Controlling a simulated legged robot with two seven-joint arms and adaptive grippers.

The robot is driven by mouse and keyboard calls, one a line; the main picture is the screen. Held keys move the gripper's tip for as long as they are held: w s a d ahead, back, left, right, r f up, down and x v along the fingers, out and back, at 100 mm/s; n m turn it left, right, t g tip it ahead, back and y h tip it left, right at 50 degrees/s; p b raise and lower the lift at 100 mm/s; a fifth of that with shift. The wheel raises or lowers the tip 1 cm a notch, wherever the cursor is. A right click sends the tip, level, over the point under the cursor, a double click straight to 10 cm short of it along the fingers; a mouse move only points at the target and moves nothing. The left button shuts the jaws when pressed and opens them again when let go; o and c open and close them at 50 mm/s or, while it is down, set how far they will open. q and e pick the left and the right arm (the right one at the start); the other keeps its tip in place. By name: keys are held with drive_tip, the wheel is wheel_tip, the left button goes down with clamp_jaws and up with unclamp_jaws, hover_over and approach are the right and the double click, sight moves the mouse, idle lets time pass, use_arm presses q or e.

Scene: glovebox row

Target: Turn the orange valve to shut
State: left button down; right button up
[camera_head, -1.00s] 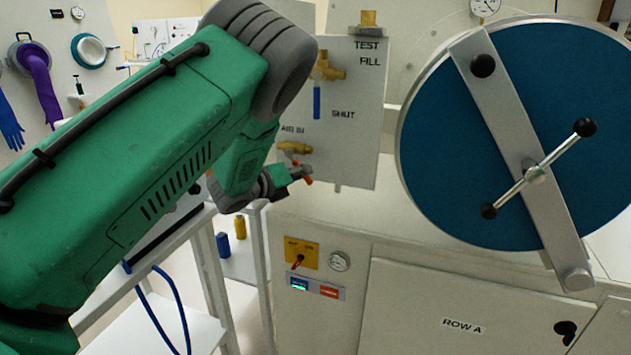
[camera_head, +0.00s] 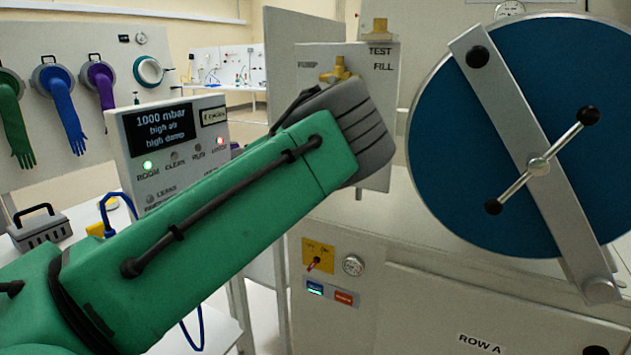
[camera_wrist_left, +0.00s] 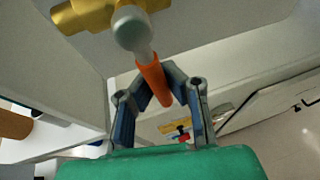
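The orange valve handle (camera_wrist_left: 154,82) shows in the left wrist view, angled down from a pale round hub (camera_wrist_left: 131,27) on a brass valve body (camera_wrist_left: 90,14). My left gripper (camera_wrist_left: 159,84) has its two fingers close on either side of the handle and appears shut on it; the exact contact is partly hidden. In the head view my green left arm covers the gripper and the orange valve. The valve panel (camera_head: 384,120) with the words TEST and FILL stands behind the arm. My right gripper is not in view.
A round blue door (camera_head: 470,130) with a metal bar stands to the right. Below are a yellow switch plate (camera_head: 318,255) and a small gauge (camera_head: 353,265). A display box (camera_head: 165,125) stands left, behind my arm. Several gloves hang on the far-left wall.

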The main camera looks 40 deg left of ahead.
use_arm(q)
drive_tip(key=shift+s+a+f, duration=0.2)
drive_tip(key=shift+s+f, duration=0.1)
drive_tip(key=shift+f, duration=0.3)
drive_tip(key=c, duration=1.6)
unclamp_jaws()
drive_tip(key=shift+c, duration=0.2)
drive_tip(key=shift+o, duration=0.4)
drive_tip(key=shift+a+r, duration=0.15)
drive_tip(key=shift+r, duration=0.1)
drive_tip(key=v, duration=1.2)
